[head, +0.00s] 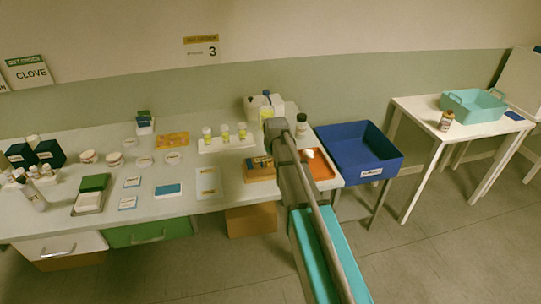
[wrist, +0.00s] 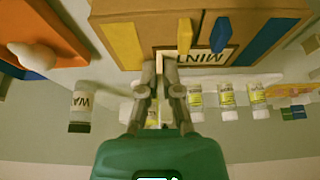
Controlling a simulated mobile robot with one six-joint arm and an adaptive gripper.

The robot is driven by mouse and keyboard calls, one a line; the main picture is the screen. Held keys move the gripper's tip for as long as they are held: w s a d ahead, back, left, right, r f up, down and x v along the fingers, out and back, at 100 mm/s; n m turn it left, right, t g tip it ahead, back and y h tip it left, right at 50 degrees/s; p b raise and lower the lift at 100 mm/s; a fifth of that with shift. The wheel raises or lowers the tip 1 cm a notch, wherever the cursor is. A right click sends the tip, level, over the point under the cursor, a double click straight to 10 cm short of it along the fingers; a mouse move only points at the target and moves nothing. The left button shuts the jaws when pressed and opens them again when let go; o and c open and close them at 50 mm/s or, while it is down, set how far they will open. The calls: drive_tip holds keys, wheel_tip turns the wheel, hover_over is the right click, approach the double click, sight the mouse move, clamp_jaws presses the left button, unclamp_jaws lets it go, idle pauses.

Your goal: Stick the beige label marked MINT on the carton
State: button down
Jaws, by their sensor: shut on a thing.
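The brown cardboard carton (head: 261,174) stands on the white table, left of the orange tray. In the wrist view the carton (wrist: 215,20) fills the top, with yellow and blue strips on it. The beige MINT label (wrist: 213,60) reads upside down there and lies at the carton's lower edge, partly behind a yellow and a blue piece. My gripper (wrist: 159,62) is shut on the label near its left end, right beside the carton. I cannot tell whether the label touches the carton's face. In the head view my arm hides the gripper and the label.
The orange tray (head: 322,171) holds a white object. Several yellow-labelled bottles (wrist: 195,101) and a dark-capped bottle (head: 301,125) stand near the carton. A blue bin (head: 362,150) is to the right.

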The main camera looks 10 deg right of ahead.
idle(0.3)
drive_tip(key=c, duration=0.7)
unclamp_jaws()
drive_tip(key=shift+r+p, duration=4)
